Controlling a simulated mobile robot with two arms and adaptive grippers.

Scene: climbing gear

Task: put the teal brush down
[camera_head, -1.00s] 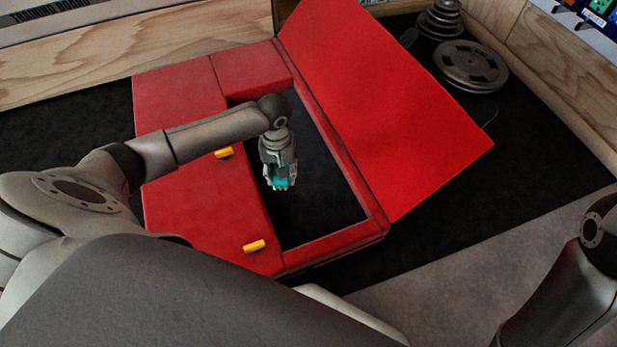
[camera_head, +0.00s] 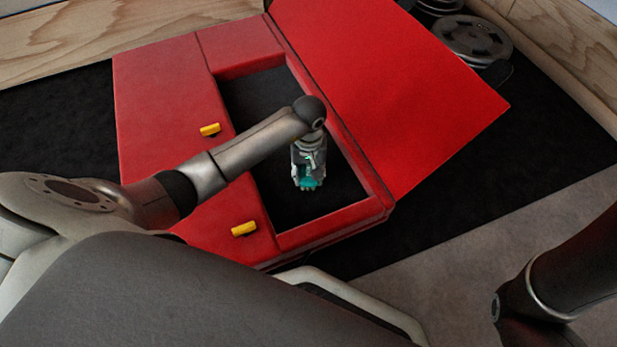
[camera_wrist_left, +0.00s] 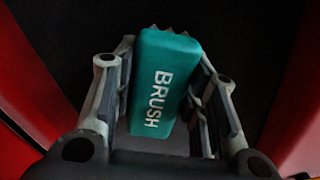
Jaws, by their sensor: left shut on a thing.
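The teal brush (camera_wrist_left: 160,85), a block with the word BRUSH on it, fills the middle of the left wrist view between the fingers. My left gripper (camera_head: 308,185) is shut on it. In the head view the brush (camera_head: 309,182) is a small teal patch at the fingertips. The gripper points down into the opening of the red case (camera_head: 160,110), over its black inside. Whether the brush touches the bottom is hard to tell. My right arm shows at the lower right of the head view; its gripper is out of view.
The red case's lid (camera_head: 390,90) lies open to the right. Two yellow latches (camera_head: 210,130) sit on the case's left part. Dark weight plates (camera_head: 472,40) lie at the upper right. Wooden boards border the black mat. The case's black inside (camera_head: 262,100) looks empty around the gripper.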

